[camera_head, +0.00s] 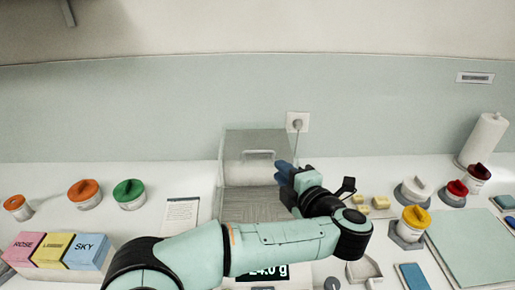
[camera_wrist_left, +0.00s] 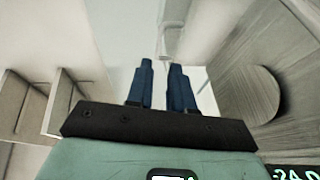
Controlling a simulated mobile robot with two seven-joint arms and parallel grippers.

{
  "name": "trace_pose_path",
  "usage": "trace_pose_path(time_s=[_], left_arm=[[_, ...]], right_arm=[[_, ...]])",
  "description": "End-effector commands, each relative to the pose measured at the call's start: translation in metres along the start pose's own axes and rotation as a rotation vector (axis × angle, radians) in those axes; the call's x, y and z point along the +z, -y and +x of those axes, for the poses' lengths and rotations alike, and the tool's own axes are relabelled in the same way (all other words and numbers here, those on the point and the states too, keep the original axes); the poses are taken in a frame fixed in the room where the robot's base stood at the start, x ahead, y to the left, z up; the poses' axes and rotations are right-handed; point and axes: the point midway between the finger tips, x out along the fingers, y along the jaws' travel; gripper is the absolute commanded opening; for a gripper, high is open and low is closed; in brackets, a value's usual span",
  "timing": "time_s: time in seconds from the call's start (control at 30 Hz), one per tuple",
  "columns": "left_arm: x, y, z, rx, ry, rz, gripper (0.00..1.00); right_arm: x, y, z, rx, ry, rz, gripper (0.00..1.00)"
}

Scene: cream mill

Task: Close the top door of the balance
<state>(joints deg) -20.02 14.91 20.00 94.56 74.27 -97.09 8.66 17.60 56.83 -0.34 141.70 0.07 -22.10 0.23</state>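The balance (camera_head: 222,190) stands at the back of the counter, a clear-walled box with its lit readout (camera_head: 268,271) partly hidden behind my left arm. Its top door (camera_head: 240,142) is a pale pane at the rear of the box, with a light bar handle (camera_head: 258,153). In front of the pane a grey-brown inner area shows; I cannot tell exactly how far the door is open. My left gripper (camera_head: 283,170) is beside the balance's right edge, near the handle. In the left wrist view its blue fingers (camera_wrist_left: 162,66) are apart with nothing clearly between them. My right gripper is not visible.
A socket with a cord (camera_head: 297,123) is behind the balance. A printed card (camera_head: 180,216) and a green-lidded jar (camera_head: 129,194) are to the left. Yellow blocks (camera_head: 380,203) and a white-knobbed jar (camera_head: 414,189) are to the right. The wall closes off the back.

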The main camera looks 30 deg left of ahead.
Motion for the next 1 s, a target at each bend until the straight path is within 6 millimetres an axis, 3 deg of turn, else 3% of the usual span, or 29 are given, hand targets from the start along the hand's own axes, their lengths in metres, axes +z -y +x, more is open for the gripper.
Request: trace_pose_path(time_s=[0.5,0.7,1.0], left_arm=[[-0.002,0.000,0.101,0.000,-0.005,0.001,0.21],[-0.001,0.000,0.121,-0.001,-0.002,0.000,0.21],[-0.001,0.000,0.125,0.000,-0.001,0.000,0.21]], right_arm=[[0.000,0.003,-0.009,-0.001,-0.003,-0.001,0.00],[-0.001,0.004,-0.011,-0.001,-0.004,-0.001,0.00],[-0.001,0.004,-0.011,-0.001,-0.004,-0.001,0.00]])
